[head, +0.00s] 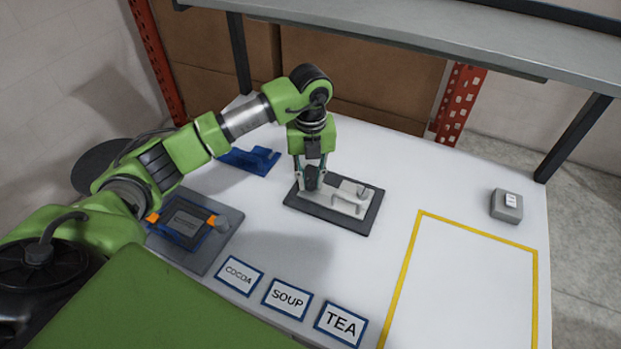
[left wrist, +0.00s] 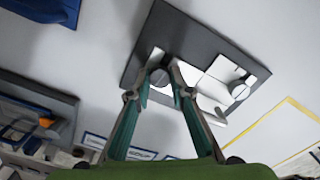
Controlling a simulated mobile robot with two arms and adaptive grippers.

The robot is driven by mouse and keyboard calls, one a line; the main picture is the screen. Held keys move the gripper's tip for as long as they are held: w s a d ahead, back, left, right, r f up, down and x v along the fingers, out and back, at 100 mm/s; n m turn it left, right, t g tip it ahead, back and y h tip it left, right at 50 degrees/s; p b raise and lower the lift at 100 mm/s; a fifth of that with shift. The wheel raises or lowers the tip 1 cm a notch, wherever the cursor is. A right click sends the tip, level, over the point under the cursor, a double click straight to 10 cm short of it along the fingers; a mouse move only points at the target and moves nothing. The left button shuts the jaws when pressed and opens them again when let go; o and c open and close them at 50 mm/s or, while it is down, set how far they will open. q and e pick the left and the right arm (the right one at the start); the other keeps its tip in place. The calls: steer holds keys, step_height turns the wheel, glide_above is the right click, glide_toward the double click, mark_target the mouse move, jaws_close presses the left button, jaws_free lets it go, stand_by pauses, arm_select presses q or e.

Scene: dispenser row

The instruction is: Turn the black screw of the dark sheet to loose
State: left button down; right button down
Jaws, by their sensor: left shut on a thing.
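The dark sheet (head: 360,225) lies flat on the white table and bears a pale bracket (head: 342,200). The sheet also shows in the left wrist view (left wrist: 185,35). The black screw (head: 311,176) stands at the bracket's left end; in the left wrist view the screw (left wrist: 159,76) sits between my fingertips. My left gripper (head: 310,184) points down and is shut on this screw, its fingers partly hiding it. A second, greyer knob (head: 364,191) stands at the bracket's right end, apart from the gripper. My right gripper is out of view.
A grey sheet (head: 225,240) with a blue-framed unit lies at left, partly behind my arm. A blue piece (head: 262,160) lies behind. COCOA (head: 240,275), SOUP (head: 287,298) and TEA (head: 341,323) cards lie in front. A yellow outline (head: 408,255) encloses free room; a grey box (head: 507,206) stands right.

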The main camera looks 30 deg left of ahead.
mark_target(310, 183)
arm_select(q)
steer(key=shift+s+f+n, duration=0.1)
steer(key=shift+n, duration=0.5)
steer(key=c, duration=1.8)
jaws_free()
step_height(310, 183, up, 12)
steer(key=shift+f, duration=0.1)
